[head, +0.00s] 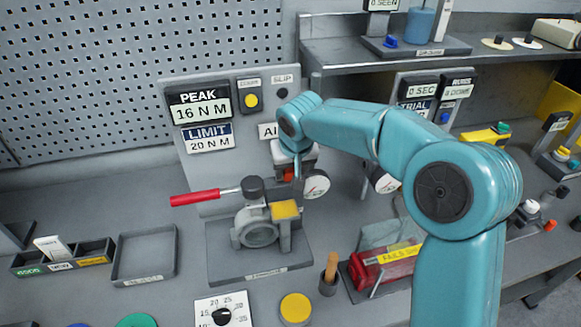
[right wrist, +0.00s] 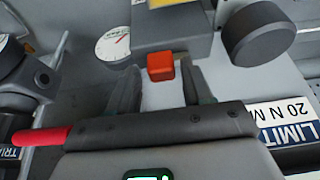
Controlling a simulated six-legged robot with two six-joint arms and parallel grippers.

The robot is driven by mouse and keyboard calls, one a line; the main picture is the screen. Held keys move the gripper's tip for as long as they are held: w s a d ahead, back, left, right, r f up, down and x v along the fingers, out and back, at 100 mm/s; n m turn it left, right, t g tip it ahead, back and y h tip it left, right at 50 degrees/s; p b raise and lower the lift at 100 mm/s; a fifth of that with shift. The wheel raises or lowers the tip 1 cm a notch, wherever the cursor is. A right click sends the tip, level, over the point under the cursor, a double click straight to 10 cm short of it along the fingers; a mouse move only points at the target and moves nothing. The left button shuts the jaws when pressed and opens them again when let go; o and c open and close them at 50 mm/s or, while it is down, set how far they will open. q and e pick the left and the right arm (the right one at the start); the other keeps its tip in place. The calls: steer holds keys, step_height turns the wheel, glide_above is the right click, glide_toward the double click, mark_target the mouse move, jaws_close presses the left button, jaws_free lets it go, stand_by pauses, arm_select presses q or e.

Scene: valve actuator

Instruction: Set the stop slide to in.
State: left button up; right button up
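A small red-orange block (right wrist: 161,66), which looks like the stop slide's tab, shows between the fingertips of my right gripper (right wrist: 160,80) in the right wrist view. Gaps show on both sides of the block, so the fingers are open and seem not to touch it. In the head view my right gripper (head: 293,168) hangs beside the valve actuator (head: 258,232). The red block (head: 289,174) is partly hidden there by the gripper. I cannot read the slide's position from these frames. My left gripper is out of view.
A red lever handle (head: 195,198) sticks out left of the actuator. A round gauge (head: 316,184) is close on the right, and the peak and limit panel (head: 198,108) stands behind. A tray (head: 145,255) and a red box (head: 385,265) flank the base.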

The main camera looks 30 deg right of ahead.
steer(key=shift+w+a, duration=0.1)
steer(key=shift+a, duration=0.05)
jaws_close()
steer(key=shift+w+a+b, duration=0.2)
steer(key=shift+a, duration=0.45)
steer(key=shift+w+a+b, duration=0.15)
steer(key=shift+a+b, duration=0.05)
steer(key=shift+a, duration=0.45)
steer(key=shift+o, duration=1.5)
jaws_free()
steer(key=shift+d, duration=0.1)
